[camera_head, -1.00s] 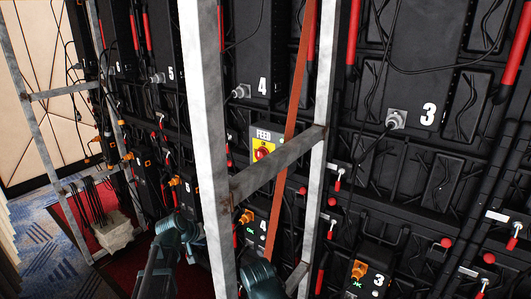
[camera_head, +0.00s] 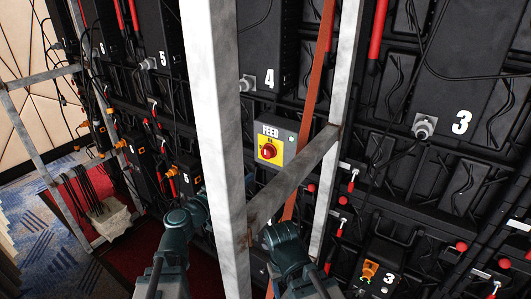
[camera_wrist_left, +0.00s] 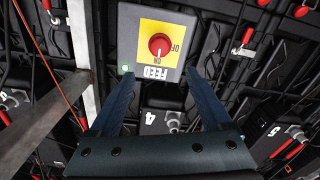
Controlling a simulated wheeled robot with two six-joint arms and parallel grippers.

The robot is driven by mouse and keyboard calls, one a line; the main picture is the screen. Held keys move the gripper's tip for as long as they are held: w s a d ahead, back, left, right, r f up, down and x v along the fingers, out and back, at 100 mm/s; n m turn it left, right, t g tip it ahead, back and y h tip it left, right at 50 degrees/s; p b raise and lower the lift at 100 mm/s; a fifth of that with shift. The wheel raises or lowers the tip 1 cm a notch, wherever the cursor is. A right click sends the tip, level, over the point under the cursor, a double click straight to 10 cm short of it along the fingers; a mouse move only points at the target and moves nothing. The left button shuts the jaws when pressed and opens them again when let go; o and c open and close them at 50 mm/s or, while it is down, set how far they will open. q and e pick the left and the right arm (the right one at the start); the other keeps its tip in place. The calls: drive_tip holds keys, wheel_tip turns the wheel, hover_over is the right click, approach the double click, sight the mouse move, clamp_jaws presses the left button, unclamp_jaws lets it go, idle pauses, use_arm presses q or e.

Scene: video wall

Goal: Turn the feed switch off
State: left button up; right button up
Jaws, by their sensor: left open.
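The feed switch is a red knob (camera_head: 268,151) on a yellow plate on a grey box marked FEED (camera_head: 289,136), on the video wall behind the metal frame. In the left wrist view the box (camera_wrist_left: 187,20) is upside down. The knob's (camera_wrist_left: 159,45) pale mark points toward ON; OFF is to one side. My left gripper (camera_wrist_left: 160,74) is open and empty. Its fingertips appear on either side of the box's FEED edge, clear of the knob. I cannot tell their distance from the box. The fingers are not clear in the head view, and my right gripper is not seen.
A metal post (camera_head: 212,110) and a diagonal brace (camera_head: 295,175) stand in front of the wall near the box. An orange strap (camera_head: 318,85) hangs just right of it. Cables and red handles (camera_head: 378,30) cover the panels. Blue carpet (camera_head: 45,220) lies at left.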

sight(265, 154)
use_arm(q)
drive_tip(key=x, duration=1.3)
drive_tip(key=shift+w+d, duration=0.2)
drive_tip(key=shift+w, duration=0.15)
clamp_jaws()
